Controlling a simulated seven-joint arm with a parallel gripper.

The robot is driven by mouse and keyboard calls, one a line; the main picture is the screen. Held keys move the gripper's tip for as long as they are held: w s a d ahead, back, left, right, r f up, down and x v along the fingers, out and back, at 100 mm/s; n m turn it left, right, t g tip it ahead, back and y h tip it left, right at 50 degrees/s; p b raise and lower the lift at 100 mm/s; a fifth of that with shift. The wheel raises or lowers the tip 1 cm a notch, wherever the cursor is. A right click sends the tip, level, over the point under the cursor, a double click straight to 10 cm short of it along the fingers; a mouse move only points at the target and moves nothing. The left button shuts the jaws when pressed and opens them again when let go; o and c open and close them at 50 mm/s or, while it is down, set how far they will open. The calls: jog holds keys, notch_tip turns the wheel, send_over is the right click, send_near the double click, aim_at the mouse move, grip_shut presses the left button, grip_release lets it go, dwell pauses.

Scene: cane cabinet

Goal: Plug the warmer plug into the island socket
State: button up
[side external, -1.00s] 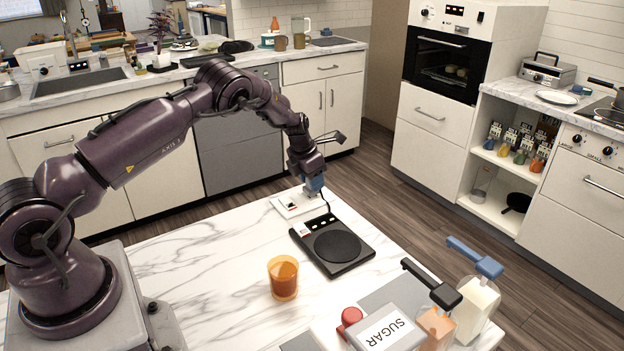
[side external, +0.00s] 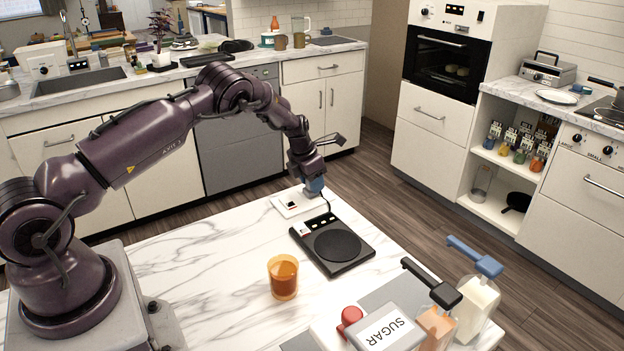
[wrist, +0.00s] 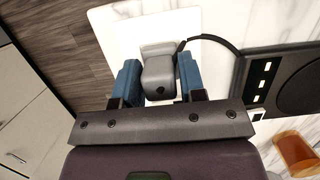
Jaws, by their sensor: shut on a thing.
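The white island socket plate (side external: 283,207) lies flat near the far edge of the marble island, and it shows behind my fingers in the wrist view (wrist: 112,25). My gripper (side external: 314,188) is low over the plate's right part. In the wrist view its two blue fingers (wrist: 158,82) are shut on the grey warmer plug (wrist: 158,72). A black cord runs from the plug to the dark warmer (side external: 333,246), which sits on the island just in front. The plug's underside and the socket holes are hidden, so I cannot tell whether the plug is seated.
An orange glass (side external: 283,279) stands in front of the warmer. A sugar box (side external: 387,331), a red-topped item (side external: 350,318) and dispensers with blue and black handles (side external: 476,304) fill the island's front right. The marble left of the glass is clear.

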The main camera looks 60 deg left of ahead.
jog(key=shift+f, duration=0.2)
jog(key=o, duration=1)
jog(key=v, duration=1.3)
jog(key=shift+c, duration=0.6)
